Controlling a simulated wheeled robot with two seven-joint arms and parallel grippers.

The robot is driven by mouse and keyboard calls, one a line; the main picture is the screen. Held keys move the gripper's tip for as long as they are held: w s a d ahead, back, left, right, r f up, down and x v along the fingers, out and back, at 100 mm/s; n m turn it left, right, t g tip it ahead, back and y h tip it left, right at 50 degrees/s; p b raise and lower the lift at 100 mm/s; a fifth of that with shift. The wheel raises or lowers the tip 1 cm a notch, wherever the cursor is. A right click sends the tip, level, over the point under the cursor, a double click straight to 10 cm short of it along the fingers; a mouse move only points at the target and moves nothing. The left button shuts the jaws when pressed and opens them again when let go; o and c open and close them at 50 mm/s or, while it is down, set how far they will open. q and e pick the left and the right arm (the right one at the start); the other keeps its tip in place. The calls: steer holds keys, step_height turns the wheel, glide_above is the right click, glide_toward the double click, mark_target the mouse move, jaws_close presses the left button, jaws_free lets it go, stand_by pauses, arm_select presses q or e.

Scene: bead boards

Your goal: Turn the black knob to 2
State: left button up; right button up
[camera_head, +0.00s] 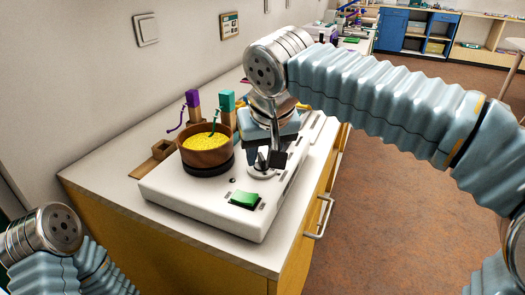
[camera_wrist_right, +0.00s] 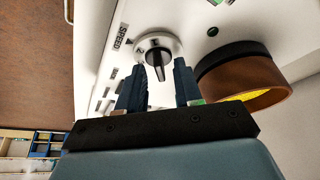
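The black knob (camera_wrist_right: 157,56) sits on a round pale dial on the white machine (camera_wrist_right: 90,62). In the wrist view its narrow ridge points down, toward my gripper; no number on it can be read. In the head view the knob (camera_head: 262,160) shows partly, beneath my right gripper (camera_head: 266,157). My right gripper (camera_wrist_right: 160,84) is open, with one dark finger on each side of the knob's ridge end and gaps showing between. Whether the fingertips reach down beside the knob is hard to tell. My left arm shows at the lower left; its gripper is out of view.
A brown bowl of yellow beads (camera_head: 207,143) stands on the machine, left of the knob. A green switch (camera_head: 244,199) is at the machine's front. A SPEED label (camera_wrist_right: 121,37) lies beside the dial.

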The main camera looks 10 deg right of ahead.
steer(key=v, duration=1.3)
steer(key=shift+r, duration=0.35)
